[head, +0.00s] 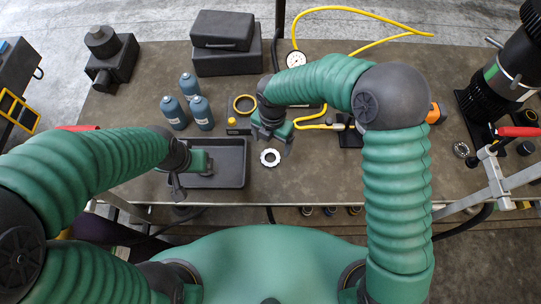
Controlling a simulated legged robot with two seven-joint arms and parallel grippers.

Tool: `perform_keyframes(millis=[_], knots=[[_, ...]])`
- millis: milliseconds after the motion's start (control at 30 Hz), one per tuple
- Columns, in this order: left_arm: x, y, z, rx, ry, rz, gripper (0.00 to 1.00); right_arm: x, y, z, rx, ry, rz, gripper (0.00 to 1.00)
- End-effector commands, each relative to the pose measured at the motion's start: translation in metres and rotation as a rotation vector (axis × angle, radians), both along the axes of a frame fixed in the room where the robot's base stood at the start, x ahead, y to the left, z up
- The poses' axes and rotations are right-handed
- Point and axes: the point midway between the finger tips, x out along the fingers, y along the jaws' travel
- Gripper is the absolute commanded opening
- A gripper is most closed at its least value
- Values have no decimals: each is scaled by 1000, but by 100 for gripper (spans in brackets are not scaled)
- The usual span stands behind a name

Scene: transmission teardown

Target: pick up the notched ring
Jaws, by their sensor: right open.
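The notched ring (270,158) is a small white ring with a toothed rim, lying flat on the brown table just right of the dark tray. My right gripper (272,143) is above and just behind the ring, pointing down, open and empty. It does not appear to touch the ring. My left gripper (177,190) hangs over the left part of the tray, away from the ring; its jaws are too small and dark to read.
The dark tray (240,170) stands at the table's front edge. Several blue bottles (201,113) stand behind it. A yellow-rimmed ring (244,104), a gauge (296,59) with yellow hose and black cases (225,62) lie farther back. The table (330,180) right of the ring is clear.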

Motion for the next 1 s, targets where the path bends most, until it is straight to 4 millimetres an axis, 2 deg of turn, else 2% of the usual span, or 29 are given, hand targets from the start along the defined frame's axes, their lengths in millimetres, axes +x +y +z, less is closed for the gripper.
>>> perform_keyframes(millis=[100,267,400,500,733,767,1000], knots=[[0,0,5,0,0,0,86,-1,1,-21,0,2,0,86],[0,0,12,0,0,0,86,-3,2,-35,-1,1,0,86],[0,0,28,0,-1,0,86,-9,5,-59,-3,2,2,86],[0,0,29,0,-1,0,86,-6,5,-76,-1,-1,-1,86],[0,0,28,0,0,0,86,-5,5,-82,1,-3,-2,86],[0,0,28,0,0,0,86,-5,5,-82,1,-3,-2,85],[0,0,28,0,0,0,86,-6,5,-82,1,-3,-2,54]])
